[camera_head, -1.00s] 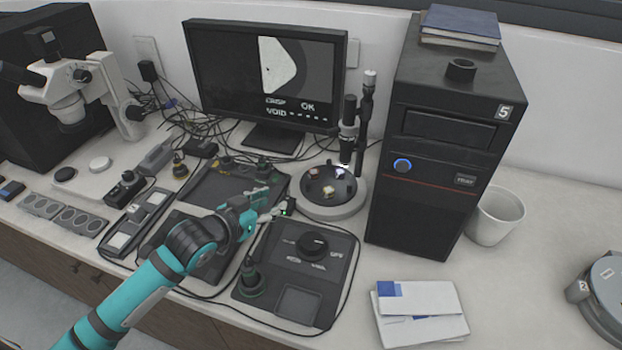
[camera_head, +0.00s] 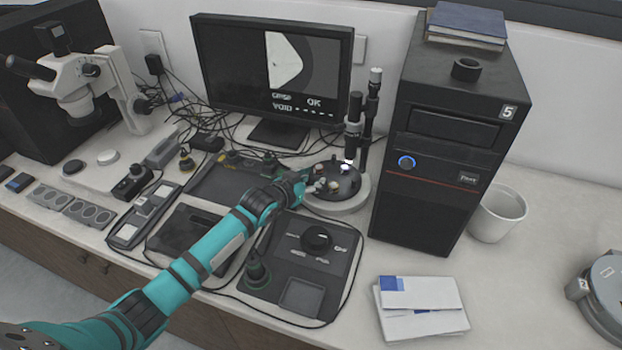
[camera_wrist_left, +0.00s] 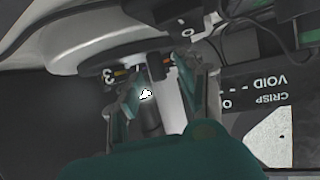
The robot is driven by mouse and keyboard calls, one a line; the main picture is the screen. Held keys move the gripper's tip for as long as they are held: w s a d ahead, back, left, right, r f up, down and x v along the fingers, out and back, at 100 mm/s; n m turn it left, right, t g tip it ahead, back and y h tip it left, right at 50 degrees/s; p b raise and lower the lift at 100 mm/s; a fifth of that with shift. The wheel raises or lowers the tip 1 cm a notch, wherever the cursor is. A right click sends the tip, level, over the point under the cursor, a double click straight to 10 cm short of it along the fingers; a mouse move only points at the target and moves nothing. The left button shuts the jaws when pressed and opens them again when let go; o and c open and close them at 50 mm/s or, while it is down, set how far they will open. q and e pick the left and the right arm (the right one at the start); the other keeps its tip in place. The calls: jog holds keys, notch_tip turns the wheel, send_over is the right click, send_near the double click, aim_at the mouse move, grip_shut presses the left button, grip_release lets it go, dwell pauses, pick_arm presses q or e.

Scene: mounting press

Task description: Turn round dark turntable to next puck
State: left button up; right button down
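The round dark turntable (camera_head: 350,185) sits on a white round base (camera_head: 350,207) in front of the monitor, with several small pucks on it. One puck (camera_head: 345,168) is brightly lit beneath the upright scope. My left gripper (camera_head: 304,185) is at the turntable's left edge; its arm hides part of the base.
The scope (camera_head: 353,125) stands close behind the turntable, and the black computer tower (camera_head: 430,150) close to its right. A control pad with a dark knob (camera_head: 317,239) lies in front. The monitor (camera_head: 272,75) reads OK. Cables run behind the trays.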

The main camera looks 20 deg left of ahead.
pick_arm(q)
grip_shut()
pick_arm(e)
jog(key=shift+s+d, duration=0.2)
jog(key=shift+s, duration=0.15)
pick_arm(q)
jog(key=shift+d, duration=0.1)
pick_arm(e)
jog(key=shift+w+r, duration=0.1)
